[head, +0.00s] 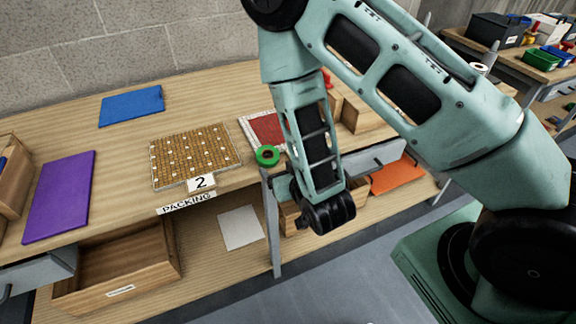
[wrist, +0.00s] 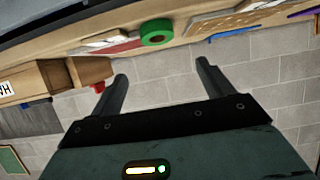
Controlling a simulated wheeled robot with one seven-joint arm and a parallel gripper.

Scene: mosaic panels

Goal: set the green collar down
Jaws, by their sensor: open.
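The green collar (head: 267,155) is a short, thick ring. In the head view it appears at the front edge of the packing table, beside the lower corner of the red panel. It also shows in the wrist view (wrist: 147,38), at the top, beyond my fingertips. My gripper (wrist: 162,70) is open, with nothing between its two fingers. The collar is apart from both fingers. Whether the collar lies fully flat is hard to tell.
The packing table (head: 110,140) bears a tan dotted mosaic panel (head: 195,155), the red panel (head: 268,130), a blue sheet (head: 131,106) and a purple sheet (head: 60,196). Wooden bins (head: 355,115) stand right of the red panel.

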